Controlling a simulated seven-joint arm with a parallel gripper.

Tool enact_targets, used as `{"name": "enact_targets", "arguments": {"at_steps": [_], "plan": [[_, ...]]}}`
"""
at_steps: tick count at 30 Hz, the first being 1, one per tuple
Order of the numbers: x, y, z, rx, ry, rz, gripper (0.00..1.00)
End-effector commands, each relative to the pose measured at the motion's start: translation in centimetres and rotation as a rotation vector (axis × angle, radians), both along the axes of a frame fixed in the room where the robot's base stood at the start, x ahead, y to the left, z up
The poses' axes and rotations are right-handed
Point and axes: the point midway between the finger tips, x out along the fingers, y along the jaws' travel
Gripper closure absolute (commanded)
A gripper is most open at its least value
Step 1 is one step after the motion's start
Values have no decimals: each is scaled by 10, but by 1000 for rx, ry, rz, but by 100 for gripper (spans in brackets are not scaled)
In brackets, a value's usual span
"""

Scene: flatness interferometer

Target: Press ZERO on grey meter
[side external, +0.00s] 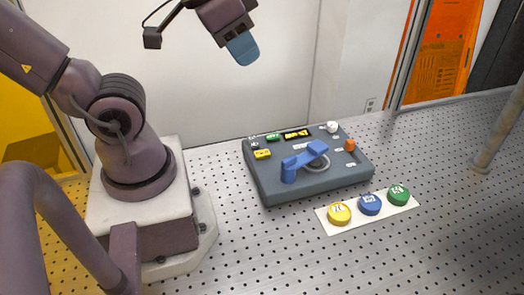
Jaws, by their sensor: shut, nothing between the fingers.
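The grey meter (310,190) is a dark grey box lying flat on the perforated table, right of centre. On its top are a yellow button (262,154), a small green part (273,137), a dark display with yellow marks (297,134), a white knob (332,127) and an orange knob (350,145). A blue arm (303,157) lies across a round grey disc on the meter. The labels are too small to read, so I cannot tell which control is ZERO. My gripper (242,50), with blue fingertips, is shut and empty, high above the meter's back left part and touching nothing.
A white strip (331,226) in front of the meter holds a yellow (339,213), a blue (370,203) and a green (398,194) round piece. A post (500,130) stands at the right. The table right of the strip is clear.

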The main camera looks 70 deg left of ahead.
Motion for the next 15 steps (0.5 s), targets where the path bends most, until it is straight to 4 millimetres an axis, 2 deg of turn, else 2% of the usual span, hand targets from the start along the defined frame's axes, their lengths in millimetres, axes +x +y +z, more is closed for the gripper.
{"name": "enact_targets", "arguments": {"at_steps": [4, 7, 11, 15], "plan": [[0, 3, 0, 0, 1, 13, 100], [2, 13, -9, -2, 45, 63, 100], [7, 32, -31, -33, 158, 173, 100], [11, 50, -62, -176, 304, 377, 100]]}}
